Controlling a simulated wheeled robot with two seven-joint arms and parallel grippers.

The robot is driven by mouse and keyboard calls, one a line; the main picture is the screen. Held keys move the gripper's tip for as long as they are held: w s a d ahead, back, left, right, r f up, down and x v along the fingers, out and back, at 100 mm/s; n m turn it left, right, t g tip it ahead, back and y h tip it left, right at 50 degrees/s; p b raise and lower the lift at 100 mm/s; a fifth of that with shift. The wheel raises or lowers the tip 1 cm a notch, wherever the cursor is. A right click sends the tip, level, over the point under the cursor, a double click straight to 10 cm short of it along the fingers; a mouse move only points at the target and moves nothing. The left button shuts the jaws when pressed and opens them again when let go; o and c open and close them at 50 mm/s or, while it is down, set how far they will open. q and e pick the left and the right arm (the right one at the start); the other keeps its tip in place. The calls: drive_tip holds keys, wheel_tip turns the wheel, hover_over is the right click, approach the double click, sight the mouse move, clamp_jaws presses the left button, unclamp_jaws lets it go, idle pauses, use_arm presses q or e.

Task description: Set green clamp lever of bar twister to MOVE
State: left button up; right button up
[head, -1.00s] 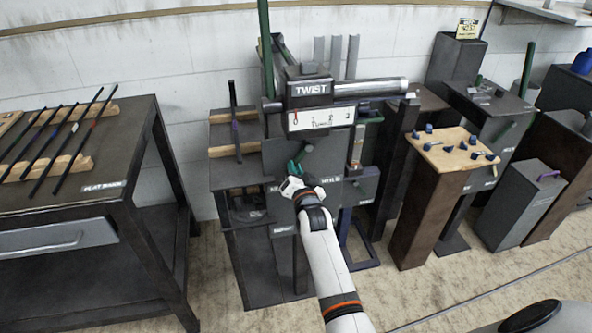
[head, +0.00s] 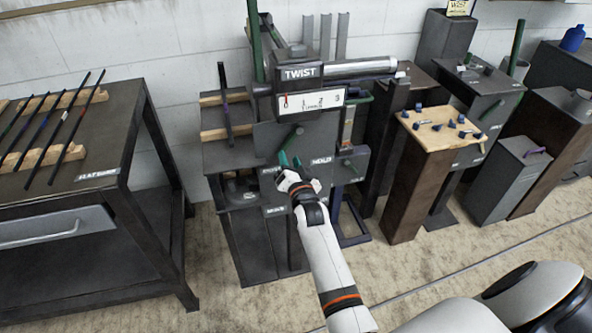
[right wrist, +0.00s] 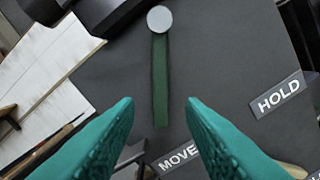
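The bar twister (head: 310,104) stands in the middle of the head view, with a TWIST sign and a numbered scale. Its green clamp lever (right wrist: 160,80) shows in the right wrist view, hanging from a round grey pivot on a dark plate (right wrist: 225,65). Its free end points down, towards the left end of the MOVE label (right wrist: 178,158). The HOLD label (right wrist: 280,95) is to the right. My right gripper (right wrist: 160,103) is open; its green fingers are on either side of the lever's end in the picture, with no visible contact. My left gripper is not in view.
A dark table (head: 110,185) with several bars on wooden rests stands at the left. A pedestal (head: 432,180) with small blue parts stands right of the twister. A grey box (head: 505,180) with a purple handle stands farther right. The floor in front is open.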

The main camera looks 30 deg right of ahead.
drive_tip(key=p+v, duration=0.3)
drive_tip(key=v, duration=0.5)
drive_tip(key=shift+p, duration=0.3)
